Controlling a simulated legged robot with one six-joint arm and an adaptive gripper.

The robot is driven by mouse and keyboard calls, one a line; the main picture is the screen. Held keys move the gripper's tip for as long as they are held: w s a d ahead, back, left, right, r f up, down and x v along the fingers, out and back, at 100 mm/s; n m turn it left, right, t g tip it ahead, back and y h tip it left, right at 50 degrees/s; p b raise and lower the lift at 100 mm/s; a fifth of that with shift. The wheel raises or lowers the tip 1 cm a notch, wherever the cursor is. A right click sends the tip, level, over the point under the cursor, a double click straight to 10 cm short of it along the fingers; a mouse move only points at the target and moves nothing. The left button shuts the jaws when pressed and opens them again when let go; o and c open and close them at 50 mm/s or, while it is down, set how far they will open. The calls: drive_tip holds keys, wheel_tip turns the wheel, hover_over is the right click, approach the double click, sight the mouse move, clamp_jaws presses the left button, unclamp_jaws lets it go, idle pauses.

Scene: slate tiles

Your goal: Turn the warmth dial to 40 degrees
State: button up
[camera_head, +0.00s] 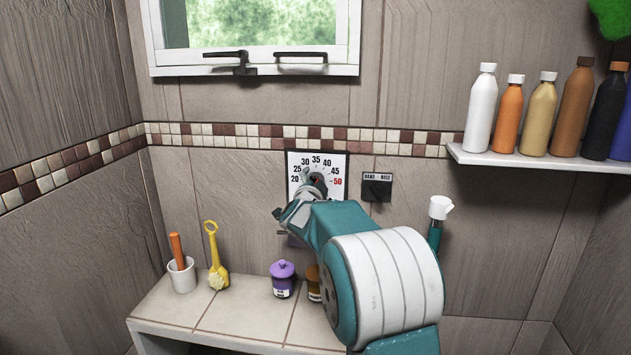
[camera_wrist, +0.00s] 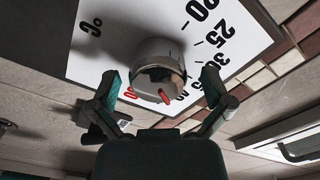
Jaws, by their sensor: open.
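The warmth dial's white plate (camera_head: 337,164) is on the back wall, with black numbers and a red 50. In the wrist view, the plate (camera_wrist: 115,25) appears turned, with 20, 25 and 30 at upper right. Its round metal knob (camera_wrist: 158,58) has a red pointer (camera_wrist: 165,96) on its lower rim. I cannot tell exactly which number the pointer marks. My gripper (camera_wrist: 160,86) is open, its fingers apart on either side of the knob, with gaps visible. In the head view, my gripper (camera_head: 308,194) is in front of the plate's lower part and partly hides the knob.
A dark switch (camera_head: 377,187) is right of the dial. Below stand a purple-lidded jar (camera_head: 283,279), an amber jar (camera_head: 313,284), a yellow brush (camera_head: 215,258) and a white cup (camera_head: 182,275) on a ledge. A shelf (camera_head: 540,162) of bottles is at right.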

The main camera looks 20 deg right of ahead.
drive_tip(key=shift+w+d, duration=0.1)
drive_tip(key=shift+w, duration=0.05)
drive_tip(key=c, duration=1.1)
drive_tip(key=shift+r+n, duration=0.15)
drive_tip(key=shift+n, duration=0.15)
drive_tip(key=o, duration=1.1)
drive_tip(key=v, duration=1.2)
drive_tip(key=shift+w, duration=0.1)
